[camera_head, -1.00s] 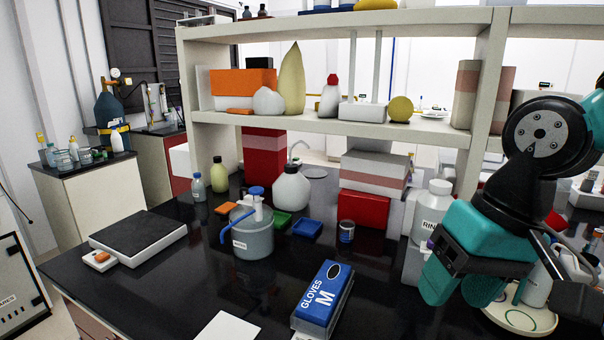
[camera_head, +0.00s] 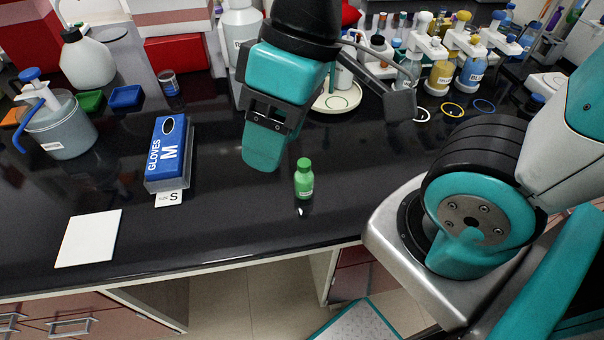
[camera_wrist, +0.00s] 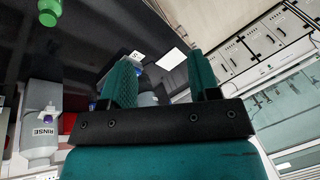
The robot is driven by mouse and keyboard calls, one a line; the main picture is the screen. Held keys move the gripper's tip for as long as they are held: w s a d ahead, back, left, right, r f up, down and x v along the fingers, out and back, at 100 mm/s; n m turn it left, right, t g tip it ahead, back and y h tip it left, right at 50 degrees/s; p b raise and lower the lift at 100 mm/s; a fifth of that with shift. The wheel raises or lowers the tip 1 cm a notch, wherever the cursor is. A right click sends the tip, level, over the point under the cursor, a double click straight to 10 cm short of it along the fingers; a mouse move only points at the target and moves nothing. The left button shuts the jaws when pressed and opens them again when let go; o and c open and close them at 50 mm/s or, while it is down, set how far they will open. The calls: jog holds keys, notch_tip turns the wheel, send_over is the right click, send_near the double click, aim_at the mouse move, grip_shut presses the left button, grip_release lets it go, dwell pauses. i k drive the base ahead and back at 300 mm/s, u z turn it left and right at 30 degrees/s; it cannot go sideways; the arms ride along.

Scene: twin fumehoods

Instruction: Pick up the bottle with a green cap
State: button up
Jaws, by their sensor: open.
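A small green bottle with a green cap and a white label (camera_head: 304,180) stands upright on the black bench, near its front edge. It also shows in the wrist view at the upper left (camera_wrist: 47,12), partly cut off by the frame edge. My gripper (camera_head: 264,150) hangs above the bench to the left of the bottle in the head view, apart from it. In the wrist view its two teal fingers (camera_wrist: 162,80) are spread with nothing held between them.
A blue glove box (camera_head: 166,150) and a white sheet (camera_head: 88,238) lie left on the bench. A white RINSE bottle (camera_head: 242,32) and a round pale tray (camera_head: 337,98) stand behind my gripper. Several bottles on stands crowd the back right. Bench around the green bottle is clear.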

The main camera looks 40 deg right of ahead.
aim_at(303, 183)
jog(key=u, duration=0.05)
jog(key=k, duration=0.5)
jog(key=u, duration=1.8)
jog(key=i, duration=1.35)
jog(key=z, duration=2.75)
